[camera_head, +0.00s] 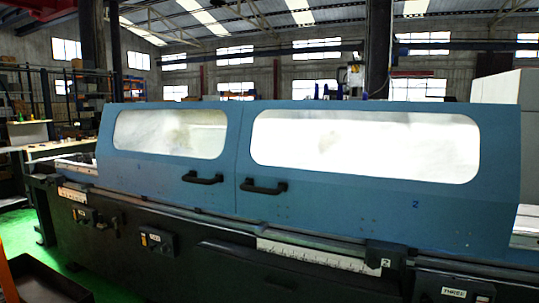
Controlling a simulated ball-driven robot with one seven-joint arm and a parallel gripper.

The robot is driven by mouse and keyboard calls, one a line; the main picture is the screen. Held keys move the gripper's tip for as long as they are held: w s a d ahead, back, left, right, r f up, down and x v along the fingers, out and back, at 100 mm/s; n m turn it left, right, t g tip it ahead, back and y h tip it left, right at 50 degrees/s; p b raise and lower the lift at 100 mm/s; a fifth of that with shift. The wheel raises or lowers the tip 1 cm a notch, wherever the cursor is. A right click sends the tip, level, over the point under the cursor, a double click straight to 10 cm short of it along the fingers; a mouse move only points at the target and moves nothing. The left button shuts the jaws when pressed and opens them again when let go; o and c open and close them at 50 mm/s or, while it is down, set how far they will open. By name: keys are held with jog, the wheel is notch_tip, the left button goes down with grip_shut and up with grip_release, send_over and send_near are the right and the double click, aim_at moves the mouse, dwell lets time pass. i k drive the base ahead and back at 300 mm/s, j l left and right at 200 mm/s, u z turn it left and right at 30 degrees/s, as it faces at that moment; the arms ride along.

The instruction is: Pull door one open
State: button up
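The grinder's blue guard has two sliding-type panels side by side. The left panel, door one (170,170), has a rounded window and a black handle (203,178) near its right edge. The right panel, door two (350,200), is wider, bears a "2", and has its own black handle (263,187) near its left edge. The two panels meet at a narrow vertical seam between the handles, with no gap showing. A mark on the left panel is too faint to read. My gripper is not in view, and nothing touches either handle.
The dark machine base (200,250) runs below the doors, with a control box (158,243) and a ledge jutting out. A dark tray (40,280) stands at the lower left. Green floor (18,230) shows at the left. Shelving (45,90) stands behind.

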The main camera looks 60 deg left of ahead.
aim_at(193, 130)
jog(key=u, duration=2.3)
jog(key=i+z, duration=0.1)
jog(key=i, duration=0.5)
